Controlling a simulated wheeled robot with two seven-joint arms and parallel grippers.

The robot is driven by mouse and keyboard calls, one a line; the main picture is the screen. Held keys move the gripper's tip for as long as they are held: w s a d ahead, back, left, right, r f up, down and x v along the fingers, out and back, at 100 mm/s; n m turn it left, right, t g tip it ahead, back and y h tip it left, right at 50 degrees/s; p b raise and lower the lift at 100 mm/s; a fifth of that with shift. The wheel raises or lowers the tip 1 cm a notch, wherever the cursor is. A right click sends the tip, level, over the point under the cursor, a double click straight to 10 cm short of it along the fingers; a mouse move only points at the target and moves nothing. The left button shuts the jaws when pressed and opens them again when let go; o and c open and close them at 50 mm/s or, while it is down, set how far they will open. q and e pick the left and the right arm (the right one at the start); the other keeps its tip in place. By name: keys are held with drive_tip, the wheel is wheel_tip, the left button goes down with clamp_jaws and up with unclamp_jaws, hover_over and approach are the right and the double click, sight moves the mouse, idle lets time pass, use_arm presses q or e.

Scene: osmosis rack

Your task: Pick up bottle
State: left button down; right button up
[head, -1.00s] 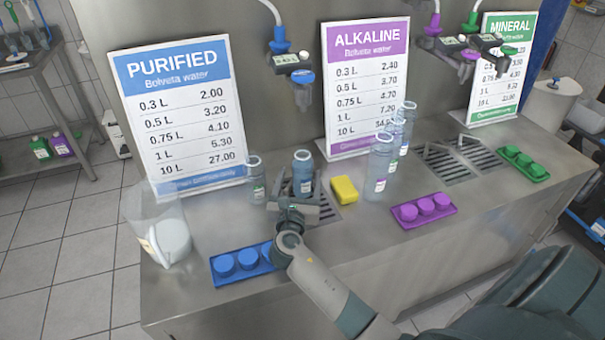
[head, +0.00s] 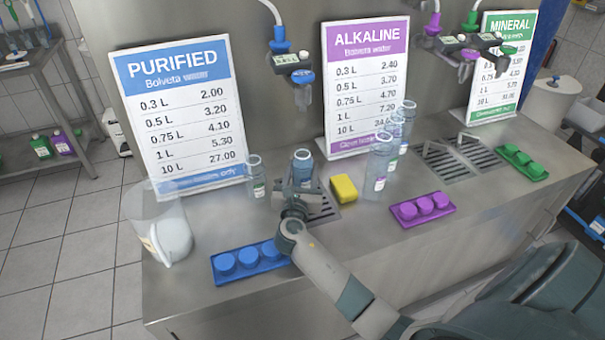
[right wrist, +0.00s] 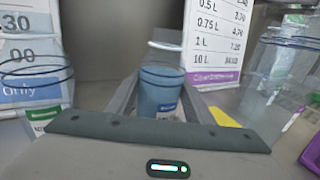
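A bluish bottle (head: 302,160) stands upright on the drain grate below the blue-marked tap. My right gripper (head: 301,188) is at this bottle, with one finger on each side. In the right wrist view the bottle (right wrist: 160,92) is between the two fingers (right wrist: 160,108), which look closed against its sides. The gripper hides its lower part in the head view. A clear empty bottle (head: 256,178) stands just to the left. Several clear bottles (head: 379,170) stand in a row to the right. My left gripper is not in view.
A yellow sponge (head: 344,188) lies close to the right of the grate. A blue cap tray (head: 248,261) is in front, a purple cap tray (head: 423,209) to the right. A clear jug (head: 150,215) stands at the left edge. The PURIFIED sign (head: 180,115) stands behind.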

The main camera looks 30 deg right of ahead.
sight(301, 163)
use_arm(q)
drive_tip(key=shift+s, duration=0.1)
use_arm(e)
drive_tip(key=c, duration=0.3)
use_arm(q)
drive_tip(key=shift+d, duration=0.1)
use_arm(e)
drive_tip(key=shift+r, duration=0.15)
drive_tip(key=shift+c, duration=0.2)
